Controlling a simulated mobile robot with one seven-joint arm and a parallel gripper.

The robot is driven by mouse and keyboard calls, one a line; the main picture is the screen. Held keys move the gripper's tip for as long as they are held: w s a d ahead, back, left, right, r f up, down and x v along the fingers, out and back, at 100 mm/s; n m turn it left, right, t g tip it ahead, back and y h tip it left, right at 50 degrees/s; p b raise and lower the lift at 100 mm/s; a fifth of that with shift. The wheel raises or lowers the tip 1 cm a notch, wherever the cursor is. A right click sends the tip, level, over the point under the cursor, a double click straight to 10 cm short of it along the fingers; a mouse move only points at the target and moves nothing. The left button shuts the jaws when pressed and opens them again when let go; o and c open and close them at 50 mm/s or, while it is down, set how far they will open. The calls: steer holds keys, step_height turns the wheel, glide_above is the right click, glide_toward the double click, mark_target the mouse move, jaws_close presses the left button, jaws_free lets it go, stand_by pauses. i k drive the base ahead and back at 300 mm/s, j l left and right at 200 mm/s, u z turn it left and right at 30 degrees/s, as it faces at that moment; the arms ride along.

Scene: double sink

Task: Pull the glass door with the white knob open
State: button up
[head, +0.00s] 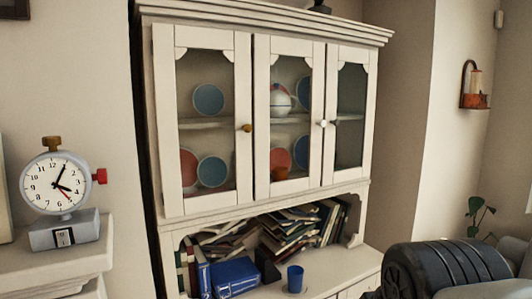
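A cream cabinet has three glass doors side by side, all of which look closed. The middle glass door (312,75) carries a white knob (323,123) on its right edge. The left glass door (165,110) has an orange-brown knob (247,127) on its right edge. The right glass door (367,110) has a grey knob (335,122) on its left edge, close beside the white one. My gripper is not in view. A black ribbed part and a grey part at the lower right look like my arm, well apart from the doors.
Below the doors, an open shelf holds several stacked books (290,232), a blue box (235,277) and a blue cup (295,279). A wall lantern (474,86) hangs at right.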

mark_target(267, 49)
steer(key=i+l+u, duration=0.1)
steer(key=i, duration=0.3)
steer(key=i+l, duration=0.1)
steer(key=i, duration=0.35)
steer(key=i+l+u, duration=0.15)
steer(key=i, duration=0.25)
